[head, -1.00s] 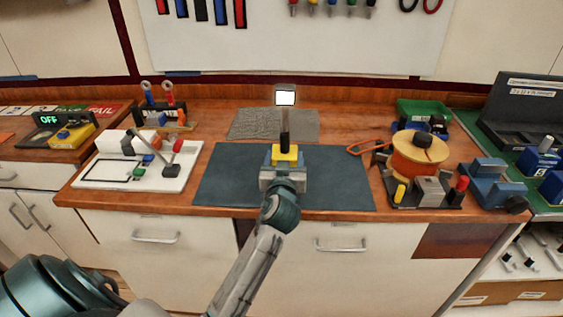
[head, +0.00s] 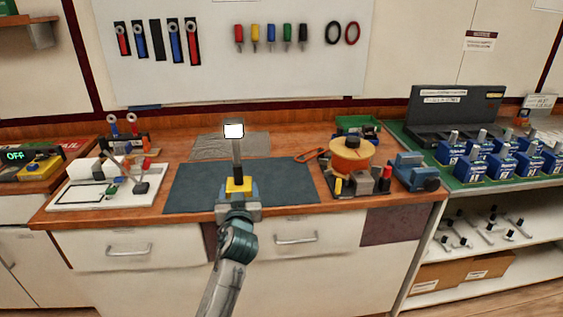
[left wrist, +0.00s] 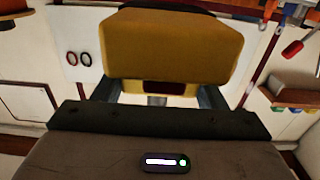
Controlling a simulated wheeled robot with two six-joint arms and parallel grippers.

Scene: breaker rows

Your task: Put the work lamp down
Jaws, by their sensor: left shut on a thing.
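The work lamp (head: 236,160) has a yellow body, an upright stem and a bright white lit head on top. My left gripper (head: 238,207) is shut on its yellow body. In the head view the lamp is held upright in front of the dark mat (head: 290,188) on the wooden bench; whether it touches the mat is unclear. The left wrist view shows the yellow body (left wrist: 172,48) filling the space between the fingers. The lamp head is hidden there. My right gripper is not in view.
A grey textured mat (head: 258,146) lies behind the dark mat. A white board with small parts (head: 72,195) is at the left. An orange spool (head: 352,160) and a blue vise (head: 415,172) stand at the right. The dark mat looks clear around the gripper.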

